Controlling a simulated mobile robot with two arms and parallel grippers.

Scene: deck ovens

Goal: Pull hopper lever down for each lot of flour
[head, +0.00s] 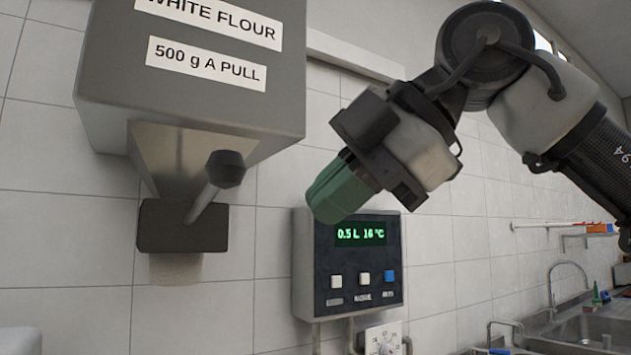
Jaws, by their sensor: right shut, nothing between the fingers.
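The grey flour hopper (115,85) hangs on the tiled wall at the upper left, labelled "WHITE FLOUR" and "500 g A PULL". Its lever (208,194) is a metal rod with a dark knob, slanting up and toward me from the dark block (165,226) under the metal funnel (165,160). Pale flour-coloured matter (175,268) shows just below the block. My right gripper (328,205), with green fingers, is shut and empty. It is to the right of the lever and apart from it, in front of the wall. My left gripper is not in view.
A dark water control box (348,265) reading "0.5 L 16 °C", with several buttons, is on the wall below my right gripper. A sink (580,330) with a tap (560,285) is at the lower right.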

